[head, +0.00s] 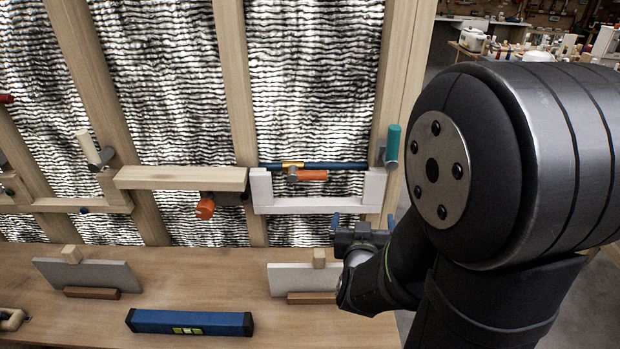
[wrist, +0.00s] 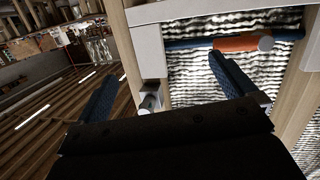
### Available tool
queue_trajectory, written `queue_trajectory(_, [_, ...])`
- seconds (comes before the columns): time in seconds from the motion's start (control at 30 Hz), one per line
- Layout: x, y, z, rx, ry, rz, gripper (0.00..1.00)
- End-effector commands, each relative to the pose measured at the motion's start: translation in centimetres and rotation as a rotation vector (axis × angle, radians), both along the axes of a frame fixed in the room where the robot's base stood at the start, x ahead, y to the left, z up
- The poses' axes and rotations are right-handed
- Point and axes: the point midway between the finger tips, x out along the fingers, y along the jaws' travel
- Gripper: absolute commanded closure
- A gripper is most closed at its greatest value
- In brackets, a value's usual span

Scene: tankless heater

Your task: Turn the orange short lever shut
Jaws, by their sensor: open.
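An orange lever (head: 312,176) lies level along a blue pipe (head: 340,167), just below it, at a brass valve body (head: 292,166). It also shows in the wrist view (wrist: 240,43), near the top. A second, red-orange handle (head: 205,207) points towards the camera under a wooden ledge at the left; I cannot tell its length. My gripper (head: 362,222) is below and right of the pipe lever, in front of the wall. Its blue fingers are spread, with nothing between them; they show in the wrist view (wrist: 164,66) apart from the orange lever.
A white bracket (head: 318,206) frames the pipe below and at both sides. A teal handle (head: 393,143) stands upright on the right stud. A wooden ledge (head: 180,178) juts out at the left. A blue level (head: 190,322) and grey boards (head: 88,275) are on the bench.

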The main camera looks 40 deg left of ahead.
Motion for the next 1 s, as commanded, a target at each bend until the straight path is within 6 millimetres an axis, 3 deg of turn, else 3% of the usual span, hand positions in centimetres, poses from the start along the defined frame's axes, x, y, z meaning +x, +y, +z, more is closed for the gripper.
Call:
queue_trajectory(0.1, [-3.6, 3.0, 0.3, 0.058, -0.024, 0.069, 0.00])
queue_trajectory(0.3, [-8.3, 6.0, 0.9, 0.141, -0.056, 0.144, 0.00])
queue_trajectory(0.5, [-10.4, 7.0, 1.3, 0.181, -0.068, 0.176, 0.00])
queue_trajectory(0.67, [-9.8, 7.7, 1.3, 0.185, -0.070, 0.176, 0.00])
queue_trajectory(1.0, [-4.9, 12.5, 1.3, 0.185, -0.072, 0.173, 0.00])
